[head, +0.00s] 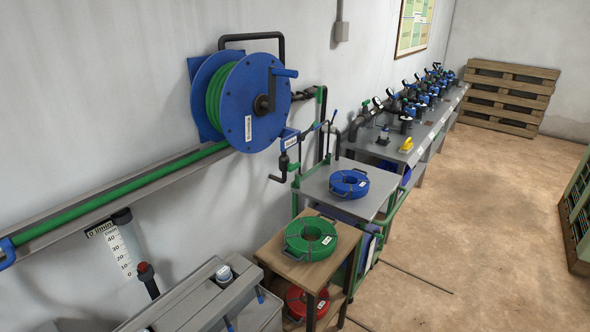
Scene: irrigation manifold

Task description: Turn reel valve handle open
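A blue hose reel (247,104) wound with green hose (215,95) is mounted on the wall left of centre. A blue crank grip (285,72) sticks out of its face. Black pipework (303,95) leaves the reel's right side and joins green upright pipes. Below, a small black fitting with a bent lever (280,172) hangs under a blue label plate (290,141). A thin blue lever (334,116) also shows on the pipework. I cannot tell for sure which is the reel valve handle, or its setting. Neither of my grippers is in view.
A wooden stand (298,269) holds a green hose coil (310,238), with a red coil (301,303) below. A grey table (325,195) holds a blue coil (348,183). A long bench (420,145) carries several valves. A pallet (505,92) leans at the back.

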